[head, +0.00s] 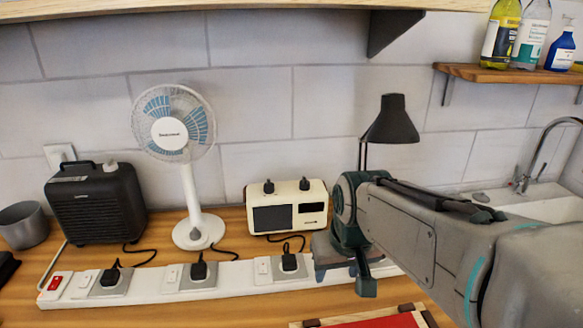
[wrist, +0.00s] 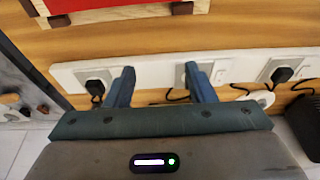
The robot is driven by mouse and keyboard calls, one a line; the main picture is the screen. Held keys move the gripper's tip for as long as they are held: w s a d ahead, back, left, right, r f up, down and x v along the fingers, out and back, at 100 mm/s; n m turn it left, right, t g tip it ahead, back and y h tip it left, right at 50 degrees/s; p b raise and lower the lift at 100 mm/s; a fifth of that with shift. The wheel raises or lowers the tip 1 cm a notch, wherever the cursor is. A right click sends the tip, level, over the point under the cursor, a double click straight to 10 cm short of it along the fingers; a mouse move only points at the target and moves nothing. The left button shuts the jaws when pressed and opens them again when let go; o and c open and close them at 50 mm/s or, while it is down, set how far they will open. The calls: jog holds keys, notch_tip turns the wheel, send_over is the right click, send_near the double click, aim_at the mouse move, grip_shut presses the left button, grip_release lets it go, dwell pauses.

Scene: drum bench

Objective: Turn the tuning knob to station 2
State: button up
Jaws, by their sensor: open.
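A cream radio (head: 287,206) with a dark front panel stands on the bench against the tiled wall in the head view. Two black knobs stick up from its top, a left knob (head: 268,187) and a right knob (head: 304,184). Which one is the tuning knob, and any station marks, are too small to tell. My gripper (head: 343,278) hangs over the white power strip, in front and to the right of the radio, apart from it. In the wrist view my gripper (wrist: 160,67) is open with nothing between its fingers. The radio does not show there.
The power strip (head: 160,283) with several plugs runs along the bench front. A white fan (head: 190,210) and a black speaker-like box (head: 97,205) stand left of the radio. A black lamp (head: 391,122) and a sink (head: 545,203) are right. A red-topped item (head: 385,321) lies in front.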

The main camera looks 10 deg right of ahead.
jog(key=w+r+n+p, duration=0.1)
jog(key=w+r, duration=0.3)
jog(key=w, duration=0.3)
jog(key=w+r+p, duration=0.2)
jog(key=w+r, duration=0.3)
jog(key=w, duration=0.3)
jog(key=n+t+p, duration=0.1)
jog(key=p, duration=0.1)
send_near(305, 179)
jog(key=p+x, duration=0.1)
jog(key=x, duration=0.8)
jog(key=shift+f+p, duration=0.35)
jog(key=c, duration=1)
